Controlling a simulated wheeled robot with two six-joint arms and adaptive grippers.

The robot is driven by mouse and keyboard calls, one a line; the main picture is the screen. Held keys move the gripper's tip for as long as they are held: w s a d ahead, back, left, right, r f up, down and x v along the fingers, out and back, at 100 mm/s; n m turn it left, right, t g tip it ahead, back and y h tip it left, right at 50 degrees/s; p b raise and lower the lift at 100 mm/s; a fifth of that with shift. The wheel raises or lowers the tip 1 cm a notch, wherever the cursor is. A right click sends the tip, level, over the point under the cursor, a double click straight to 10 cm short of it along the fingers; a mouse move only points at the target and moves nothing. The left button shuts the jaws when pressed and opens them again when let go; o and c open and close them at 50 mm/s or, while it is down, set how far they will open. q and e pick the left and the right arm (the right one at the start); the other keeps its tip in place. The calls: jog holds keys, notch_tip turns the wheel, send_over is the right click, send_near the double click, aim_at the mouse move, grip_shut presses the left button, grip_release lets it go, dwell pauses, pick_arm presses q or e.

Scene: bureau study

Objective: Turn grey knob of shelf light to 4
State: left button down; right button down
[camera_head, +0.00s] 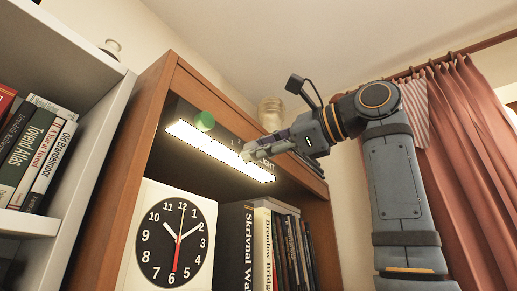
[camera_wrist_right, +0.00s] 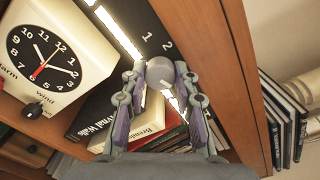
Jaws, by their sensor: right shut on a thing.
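The shelf light is a black bar (camera_head: 226,140) with a glowing white strip, fixed under the top of the brown bookcase. A green knob (camera_head: 205,121) sits at its left part. My right gripper (camera_head: 250,150) reaches in from the right to the bar's right part. In the right wrist view, the grey knob (camera_wrist_right: 160,72) is round, and my right gripper (camera_wrist_right: 160,78) is shut on it, one finger on each side. The white numerals 1 and 2 show beside the knob; other marks are hidden, and I cannot tell its setting. My left gripper is out of view.
A white clock (camera_head: 175,236) and a row of books (camera_head: 262,243) stand on the shelf below the light. A glass jar (camera_head: 271,113) is behind the arm. A grey-white bookcase (camera_head: 92,108) is left; red curtains (camera_head: 462,150) hang right.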

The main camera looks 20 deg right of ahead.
jog(key=shift+f, duration=0.1)
jog(key=c, duration=1)
grip_release()
jog(key=shift+d, duration=0.1)
jog(key=v, duration=1.2)
